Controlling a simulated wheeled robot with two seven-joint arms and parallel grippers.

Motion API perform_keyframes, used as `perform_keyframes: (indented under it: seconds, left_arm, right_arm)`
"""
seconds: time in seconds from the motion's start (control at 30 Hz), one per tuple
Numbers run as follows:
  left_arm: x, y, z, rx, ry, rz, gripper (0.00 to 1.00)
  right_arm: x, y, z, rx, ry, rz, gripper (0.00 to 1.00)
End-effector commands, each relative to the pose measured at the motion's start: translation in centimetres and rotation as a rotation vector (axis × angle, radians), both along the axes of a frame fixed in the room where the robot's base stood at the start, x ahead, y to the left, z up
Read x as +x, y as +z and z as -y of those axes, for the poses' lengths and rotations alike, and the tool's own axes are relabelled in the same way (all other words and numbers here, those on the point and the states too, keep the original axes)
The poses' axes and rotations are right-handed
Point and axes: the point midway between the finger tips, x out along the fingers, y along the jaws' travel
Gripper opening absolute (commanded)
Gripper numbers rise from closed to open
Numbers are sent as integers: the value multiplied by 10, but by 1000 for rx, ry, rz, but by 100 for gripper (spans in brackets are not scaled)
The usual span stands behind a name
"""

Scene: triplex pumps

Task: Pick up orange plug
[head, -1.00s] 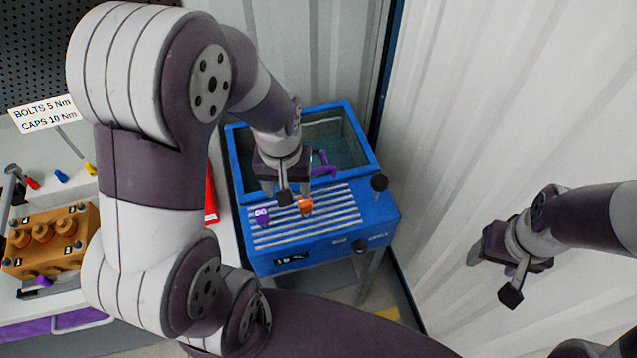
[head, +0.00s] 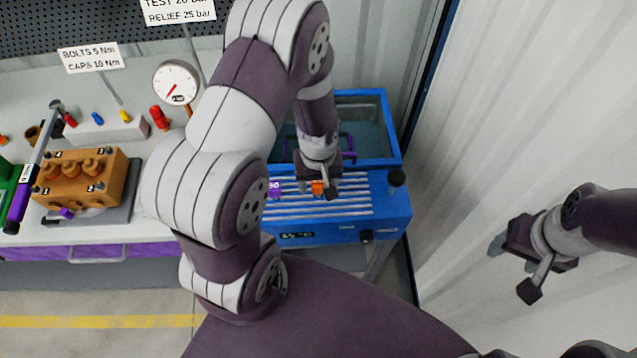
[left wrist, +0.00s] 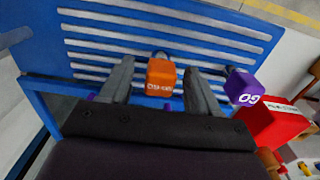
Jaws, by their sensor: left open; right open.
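The orange plug (head: 318,188) stands on the slatted drain area of the blue wash tank (head: 350,232). In the left wrist view the orange plug (left wrist: 161,77) shows as an orange block with white lettering, between the two fingers. My left gripper (head: 318,184) is open, with one finger on each side of the plug and gaps on both sides. In the left wrist view the left gripper (left wrist: 160,88) fingers point toward the slats. My right gripper (head: 510,265) is open and empty, away to the right near the white wall.
A purple plug (left wrist: 243,87) stands just beside the left gripper's finger on the slats; it also shows in the head view (head: 274,188). A red box (left wrist: 272,122) is close by. The workbench (head: 150,222) with an orange pump block (head: 80,178) lies left.

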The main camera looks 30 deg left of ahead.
Motion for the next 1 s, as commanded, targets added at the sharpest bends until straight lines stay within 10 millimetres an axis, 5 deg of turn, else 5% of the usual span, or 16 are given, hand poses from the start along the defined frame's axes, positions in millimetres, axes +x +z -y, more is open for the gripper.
perform_keyframes:
  seconds: [0.33, 0.5, 0.83, 1.0]
  left_arm:
    - [0, -15, 0, 0, 0, 1, 58]
    - [0, -15, 0, 0, 0, 1, 5]
    - [1, -12, 0, 0, 0, 4, 5]
    - [1, 6, 0, 0, 0, 6, 5]
  right_arm:
    - [0, 0, 0, 0, 0, -1, 62]
    - [0, 0, 0, 0, 0, -1, 62]
    - [0, 0, 0, 0, 0, -1, 62]
    - [0, -3, 0, 0, 0, -1, 62]
